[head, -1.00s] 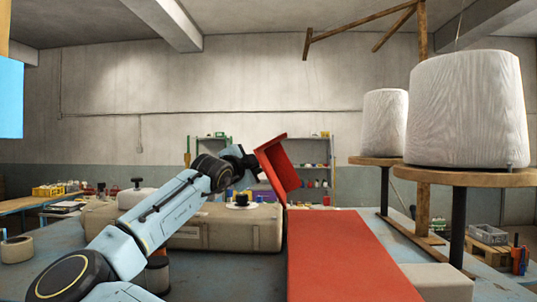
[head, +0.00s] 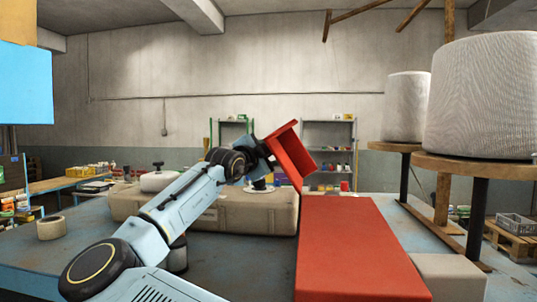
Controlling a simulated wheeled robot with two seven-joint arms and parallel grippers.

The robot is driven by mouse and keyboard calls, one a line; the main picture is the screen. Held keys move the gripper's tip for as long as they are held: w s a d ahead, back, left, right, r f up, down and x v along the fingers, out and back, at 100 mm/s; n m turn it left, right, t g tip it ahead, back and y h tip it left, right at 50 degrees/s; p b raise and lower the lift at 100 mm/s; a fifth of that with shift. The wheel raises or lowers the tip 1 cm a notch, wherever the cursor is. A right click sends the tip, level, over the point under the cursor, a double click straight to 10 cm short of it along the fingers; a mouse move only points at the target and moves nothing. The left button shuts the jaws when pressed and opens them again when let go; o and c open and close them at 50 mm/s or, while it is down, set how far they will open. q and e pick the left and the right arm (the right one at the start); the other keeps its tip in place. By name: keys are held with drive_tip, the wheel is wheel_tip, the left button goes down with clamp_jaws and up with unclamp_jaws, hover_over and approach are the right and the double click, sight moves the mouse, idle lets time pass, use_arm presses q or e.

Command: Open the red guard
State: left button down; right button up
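The red guard (head: 290,152) is a shallow red panel with raised edges. It stands tilted up at the far end of a long flat red cover (head: 355,250), left of the large white thread cones. My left arm comes in from the lower left. Its gripper (head: 258,155) is at the guard's left side and appears to touch it or be very close. The fingers are small, dark and partly hidden by the guard, so I cannot tell whether they are open or shut on its edge. My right gripper is not in view.
A beige sewing machine body (head: 240,212) lies behind my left arm. A tape roll (head: 50,227) lies on the blue table at left. White thread cones (head: 483,95) stand on round wooden stands (head: 475,168) at right. A pale block (head: 448,275) sits beside the red cover.

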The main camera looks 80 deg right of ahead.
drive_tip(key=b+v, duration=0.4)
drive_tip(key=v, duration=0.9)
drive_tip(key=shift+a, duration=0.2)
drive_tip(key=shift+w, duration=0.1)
